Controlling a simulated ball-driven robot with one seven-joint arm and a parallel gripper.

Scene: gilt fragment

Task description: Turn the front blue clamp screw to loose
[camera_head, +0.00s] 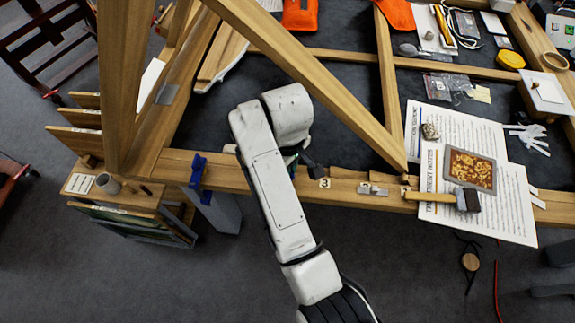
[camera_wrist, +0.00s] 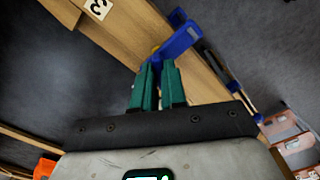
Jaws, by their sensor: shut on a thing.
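The blue clamp (camera_head: 197,172) is fixed on the front wooden rail, just left of my arm. In the wrist view the blue clamp (camera_wrist: 180,42) shows its blue jaw, a dark bar and another blue part lower right. My gripper (camera_wrist: 158,68) has two green fingers pointing at the blue jaw, with their tips close together by it. They are shut on the clamp screw, which is mostly hidden between them. A small yellowish bit shows just beyond the tips. In the head view my arm hides the fingers.
The wooden rail (camera_head: 265,185) carries a "3" tag (camera_head: 324,183) right of my arm. A slanted beam (camera_head: 310,80) rises over the table. A brush (camera_head: 435,197), a gilt panel (camera_head: 470,169) and printed sheets lie to the right. A wooden rack with upright panels stands lower left.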

